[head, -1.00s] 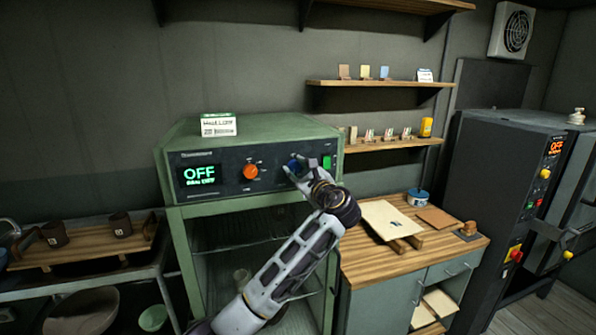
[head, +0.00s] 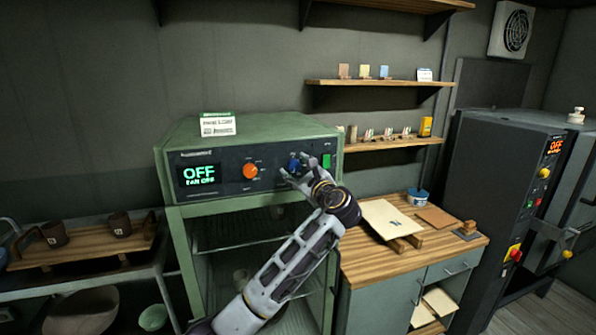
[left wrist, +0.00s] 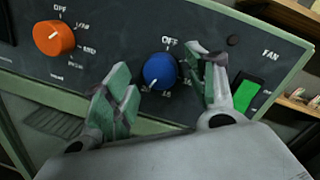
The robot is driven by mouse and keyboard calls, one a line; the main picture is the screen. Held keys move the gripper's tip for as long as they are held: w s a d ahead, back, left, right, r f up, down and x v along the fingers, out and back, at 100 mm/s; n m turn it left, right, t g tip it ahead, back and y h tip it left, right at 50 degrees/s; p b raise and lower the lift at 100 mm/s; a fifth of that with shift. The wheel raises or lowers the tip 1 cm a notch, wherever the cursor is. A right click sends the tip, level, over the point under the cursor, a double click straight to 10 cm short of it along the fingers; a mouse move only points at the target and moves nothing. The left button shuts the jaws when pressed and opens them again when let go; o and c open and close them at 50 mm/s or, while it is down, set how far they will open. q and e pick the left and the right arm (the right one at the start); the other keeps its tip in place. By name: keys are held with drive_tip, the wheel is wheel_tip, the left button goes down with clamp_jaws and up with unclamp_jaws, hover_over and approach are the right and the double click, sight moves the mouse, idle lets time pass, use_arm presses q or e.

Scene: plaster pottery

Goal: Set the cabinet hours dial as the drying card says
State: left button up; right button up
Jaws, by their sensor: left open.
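The green drying cabinet (head: 264,128) stands in the middle of the head view, its display (head: 199,176) reading OFF. The blue dial (left wrist: 160,71) is on its front panel, with OFF marked above and numbers below. Its white pointer mark points down and left in the left wrist view. My left gripper (head: 292,172) is open, its two fingers either side of the blue dial, apart from it in the left wrist view (left wrist: 166,92). The drying card (head: 218,124) stands on top of the cabinet; its print is too small to read surely. My right gripper is out of view.
An orange dial (left wrist: 54,38) sits left of the blue one, and a green fan switch (left wrist: 246,95) sits right. A wooden worktop (head: 365,270) stands right of the cabinet, a dark kiln (head: 490,190) beyond. A rack with mugs (head: 85,246) is at left.

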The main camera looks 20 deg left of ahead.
use_arm(q)
drive_tip(key=v, duration=1.1)
drive_tip(key=shift+s+d, duration=0.3)
drive_tip(key=shift+w+f, duration=0.1)
drive_tip(key=shift+f, duration=0.15)
